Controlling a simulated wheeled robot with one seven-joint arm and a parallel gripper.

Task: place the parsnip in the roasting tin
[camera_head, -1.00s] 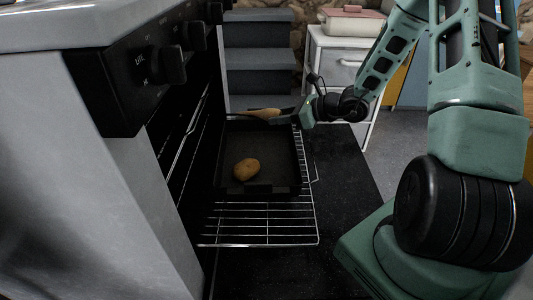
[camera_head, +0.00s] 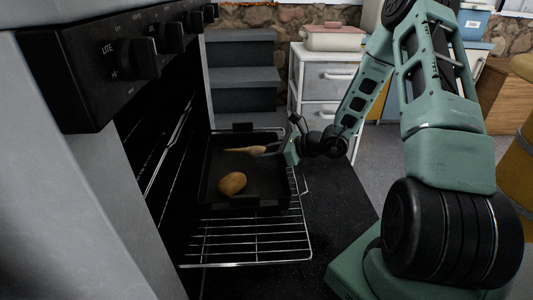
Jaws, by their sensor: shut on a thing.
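The roasting tin (camera_head: 213,198) is black and rectangular and sits on the pulled-out wire oven rack. A brown potato (camera_head: 231,183) lies in its near part. The parsnip (camera_head: 243,150) is long and pale tan, and lies roughly level over the far part of the tin. My gripper (camera_head: 273,147) reaches in from the right over the tin's right wall and is shut on the parsnip's right end. I cannot tell whether the parsnip touches the tin's floor.
The wire rack (camera_head: 250,248) sticks out from the stove, with its front part bare. The stove's knobs (camera_head: 135,60) and front stand close on the left. Grey steps (camera_head: 243,90) and a white drawer unit (camera_head: 325,75) holding a lidded pink-and-cream dish (camera_head: 333,37) are behind.

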